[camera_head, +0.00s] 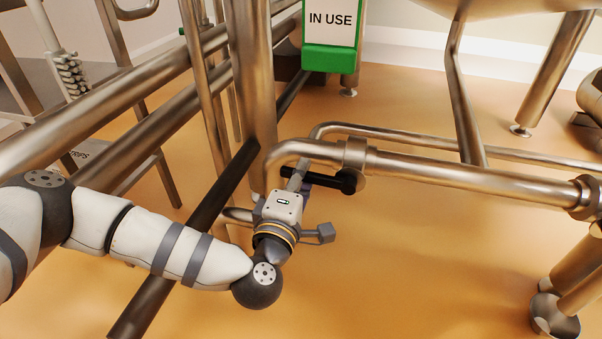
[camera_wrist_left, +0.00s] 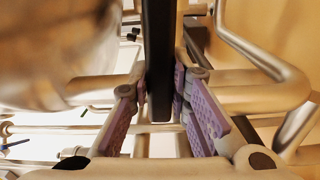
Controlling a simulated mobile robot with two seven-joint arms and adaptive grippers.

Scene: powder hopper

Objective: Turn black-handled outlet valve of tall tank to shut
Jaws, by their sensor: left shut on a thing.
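The black valve handle (camera_head: 347,181) sits just under the steel outlet pipe (camera_head: 440,168), near the pipe's clamp joint. In the head view it lies roughly level, running close to the same way as the pipe. My left gripper (camera_head: 302,180) reaches it from the lower left and is shut on it. In the left wrist view the handle (camera_wrist_left: 158,60) stands as a dark upright bar between the purple-padded fingers (camera_wrist_left: 162,100). The gripper hides part of the handle and the valve body. My right gripper is out of view.
Thick steel rails (camera_head: 110,88) and a dark bar (camera_head: 205,205) cross the left side near my arm. A green holder with an "IN USE" sign (camera_head: 331,30) stands behind. A tank leg (camera_head: 465,95) is at right. Open orange floor (camera_head: 430,270) lies below the pipe.

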